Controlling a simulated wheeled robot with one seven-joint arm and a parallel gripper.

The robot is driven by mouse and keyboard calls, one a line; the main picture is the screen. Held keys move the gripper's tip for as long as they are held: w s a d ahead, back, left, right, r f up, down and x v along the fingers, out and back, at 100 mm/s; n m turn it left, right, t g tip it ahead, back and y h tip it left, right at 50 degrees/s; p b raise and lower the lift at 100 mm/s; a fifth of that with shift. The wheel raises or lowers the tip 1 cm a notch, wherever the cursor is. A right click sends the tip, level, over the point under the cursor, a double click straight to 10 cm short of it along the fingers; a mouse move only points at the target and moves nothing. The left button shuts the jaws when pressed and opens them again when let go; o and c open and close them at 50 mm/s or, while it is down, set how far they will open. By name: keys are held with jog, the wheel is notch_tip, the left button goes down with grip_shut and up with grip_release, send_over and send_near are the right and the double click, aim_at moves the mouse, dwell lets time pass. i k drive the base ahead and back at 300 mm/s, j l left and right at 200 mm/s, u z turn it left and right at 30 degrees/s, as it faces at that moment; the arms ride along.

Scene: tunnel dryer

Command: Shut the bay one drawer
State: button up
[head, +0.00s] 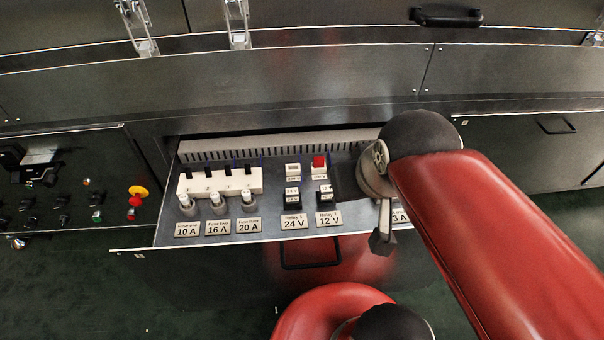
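A metal drawer (200,275) stands pulled out below the long steel housing, with its top open. No bay number is readable, so I cannot confirm it is bay one. A dark bar handle (310,265) sits on its front panel. Inside are a white block with black switches (220,181), labelled fuses (217,203), relays (292,195) and a red button (319,161). My gripper (383,242) appears as a small dark end hanging over the drawer's right part, right of the handle. Its fingers are not clear. My red arm hides the drawer's right end.
A panel with switches and a yellow and red knob (136,197) is at the left. A closed front with a handle (555,126) is at the right. Latches (238,25) and another black handle (447,17) are above. Green floor (70,290) shows in front.

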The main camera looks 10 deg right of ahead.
aim_at(273, 266)
jog(key=k+j+z, duration=0.4)
jog(key=j, duration=0.15)
jog(key=k+j+z, duration=0.3)
jog(key=j+z, duration=0.15)
jog(key=j, duration=0.1)
